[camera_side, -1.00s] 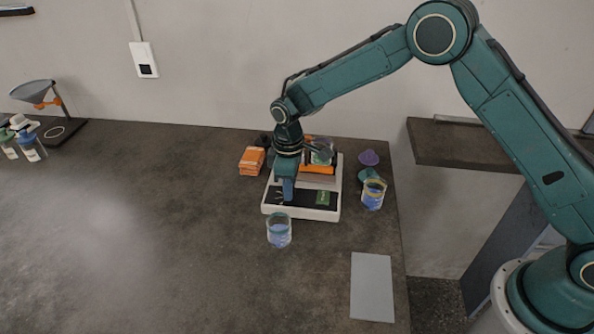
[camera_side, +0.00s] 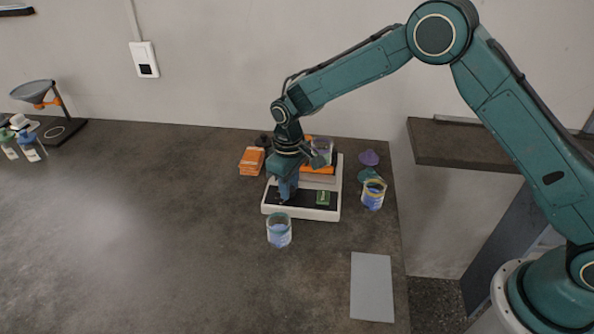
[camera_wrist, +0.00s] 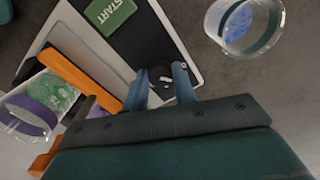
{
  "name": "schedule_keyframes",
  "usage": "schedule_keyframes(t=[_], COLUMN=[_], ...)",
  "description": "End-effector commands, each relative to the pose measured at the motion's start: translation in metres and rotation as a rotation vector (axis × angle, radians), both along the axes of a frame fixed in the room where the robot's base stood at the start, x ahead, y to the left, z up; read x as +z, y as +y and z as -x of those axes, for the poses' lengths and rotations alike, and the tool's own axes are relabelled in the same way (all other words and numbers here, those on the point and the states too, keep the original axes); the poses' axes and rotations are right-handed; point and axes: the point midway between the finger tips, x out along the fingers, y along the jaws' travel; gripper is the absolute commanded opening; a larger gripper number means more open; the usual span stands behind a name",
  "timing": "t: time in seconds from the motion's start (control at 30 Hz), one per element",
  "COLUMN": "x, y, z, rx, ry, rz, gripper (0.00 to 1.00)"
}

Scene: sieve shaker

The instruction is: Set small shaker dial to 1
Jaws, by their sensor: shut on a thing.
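The small shaker (camera_side: 331,214) is a white-based machine with a black front panel, near the right end of the dark table. Its green START button (camera_side: 323,198) also shows at the top of the wrist view (camera_wrist: 109,14). The dark dial (camera_wrist: 160,76) is on the black panel, with pale marks beside it; its setting cannot be read. My gripper (camera_side: 287,197) points down over the panel's left part. In the wrist view its blue fingers (camera_wrist: 163,80) sit on both sides of the dial, shut on it. In the side view the gripper hides the dial.
A clear jar with purple band (camera_wrist: 30,117) sits by the shaker's orange clamp (camera_wrist: 80,75). Jars with blue contents stand in front (camera_side: 279,232) and at right (camera_side: 373,195). Orange boxes (camera_side: 252,160) are left; purple (camera_side: 369,157) and teal lids are right. The table's left is mostly clear.

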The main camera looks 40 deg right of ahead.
Motion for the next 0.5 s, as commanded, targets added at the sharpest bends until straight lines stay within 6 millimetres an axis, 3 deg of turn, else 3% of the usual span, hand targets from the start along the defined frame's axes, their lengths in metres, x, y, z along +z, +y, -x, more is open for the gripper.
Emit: schedule_keyframes(t=[0.5], x=[0.0006], y=[0.0003], z=[-0.0007], rx=[-0.290], ry=[-0.003], rz=[-0.001], gripper=[0.04])
